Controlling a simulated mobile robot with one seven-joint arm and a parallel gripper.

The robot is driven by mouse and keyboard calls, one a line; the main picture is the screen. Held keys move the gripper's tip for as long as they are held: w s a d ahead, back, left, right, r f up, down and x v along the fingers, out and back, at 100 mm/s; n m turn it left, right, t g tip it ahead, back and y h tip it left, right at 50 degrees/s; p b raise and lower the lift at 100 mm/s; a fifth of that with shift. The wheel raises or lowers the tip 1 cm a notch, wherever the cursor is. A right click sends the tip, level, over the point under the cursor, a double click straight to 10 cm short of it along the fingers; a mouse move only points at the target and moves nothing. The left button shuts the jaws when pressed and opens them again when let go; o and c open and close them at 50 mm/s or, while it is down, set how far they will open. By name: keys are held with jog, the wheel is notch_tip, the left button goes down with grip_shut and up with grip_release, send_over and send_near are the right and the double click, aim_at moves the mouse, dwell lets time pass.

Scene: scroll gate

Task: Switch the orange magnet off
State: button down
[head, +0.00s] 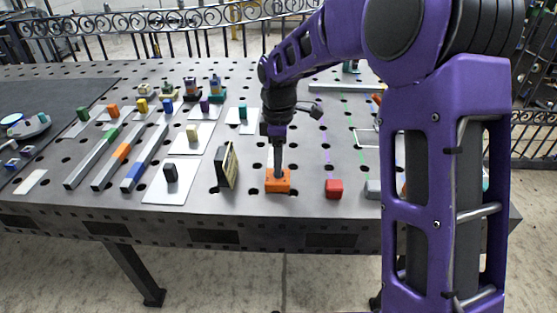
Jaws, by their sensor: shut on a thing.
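The orange magnet (278,186) is a small orange block on the grey perforated table, near its front edge. My gripper (278,172) points straight down at its top, with the fingers meeting the upper part of the magnet. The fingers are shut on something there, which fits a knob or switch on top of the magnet. The fingers cover that part, so its position cannot be made out.
A red block (333,188) sits to the right of the magnet, and a dark upright plate (228,166) stands close to its left. Several coloured blocks, white cards and long bars (145,158) fill the left. A black scroll railing (160,30) runs behind the table.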

jog(key=m+p, duration=0.1)
jog(key=m, duration=0.3)
jog(key=shift+r+p, duration=0.1)
jog(key=shift+p, duration=0.2)
jog(key=m+p, duration=0.1)
jog(key=m, duration=0.3)
jog(key=shift+m, duration=0.3)
jog(key=m+p, duration=0.1)
jog(key=m, duration=0.3)
jog(key=shift+m+p, duration=0.35)
jog(key=shift+m, duration=2.15)
jog(key=shift+c, duration=1.6)
grip_release()
